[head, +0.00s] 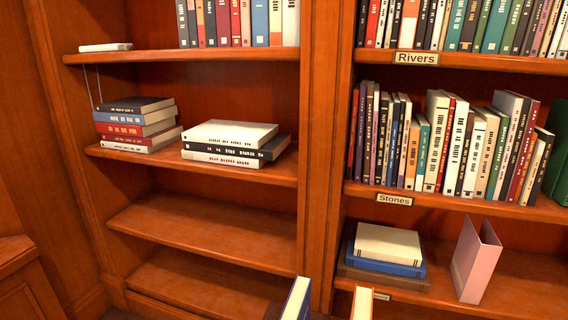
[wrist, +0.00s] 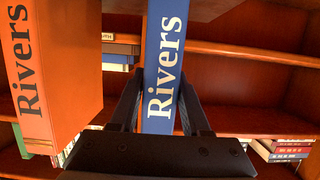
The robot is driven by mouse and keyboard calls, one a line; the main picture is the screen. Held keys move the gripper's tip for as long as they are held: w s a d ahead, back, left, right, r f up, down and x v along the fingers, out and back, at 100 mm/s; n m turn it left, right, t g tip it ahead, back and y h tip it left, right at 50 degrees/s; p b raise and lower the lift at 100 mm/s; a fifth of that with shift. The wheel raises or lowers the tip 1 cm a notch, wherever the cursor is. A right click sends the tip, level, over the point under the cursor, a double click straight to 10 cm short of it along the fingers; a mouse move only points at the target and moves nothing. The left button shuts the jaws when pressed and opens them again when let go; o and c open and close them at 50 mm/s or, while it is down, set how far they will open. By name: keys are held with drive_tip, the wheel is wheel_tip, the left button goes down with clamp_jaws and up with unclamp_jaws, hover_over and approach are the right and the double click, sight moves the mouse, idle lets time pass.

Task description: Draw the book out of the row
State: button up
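In the wrist view a blue book (wrist: 163,62) with "Rivers" on its spine stands between the two fingers of my gripper (wrist: 161,85). The fingertips meet its two sides, so my gripper looks shut on it. An orange book (wrist: 52,70), also marked "Rivers", stands to the left with a gap between. In the head view the top of the blue book (head: 297,299) and the pale top of the orange book (head: 362,304) show at the bottom edge. Their lower parts and most of my gripper are out of that view.
A row of upright books (head: 440,140) fills the right shelf above the "Stones" label (head: 394,199); another row stands above the "Rivers" label (head: 416,58). Flat stacks (head: 137,125) lie on the left shelf. A pink holder (head: 474,262) stands low right. The lower left shelves (head: 205,232) are empty.

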clamp_jaws()
drive_tip(key=shift+r, duration=0.2)
drive_tip(key=shift+r, duration=0.25)
drive_tip(key=s+a+b, duration=0.1)
drive_tip(key=s+a, duration=0.2)
drive_tip(key=s, duration=0.6)
drive_tip(key=s+a+b, duration=0.1)
drive_tip(key=s+a, duration=0.2)
drive_tip(key=s, duration=0.6)
idle(0.6)
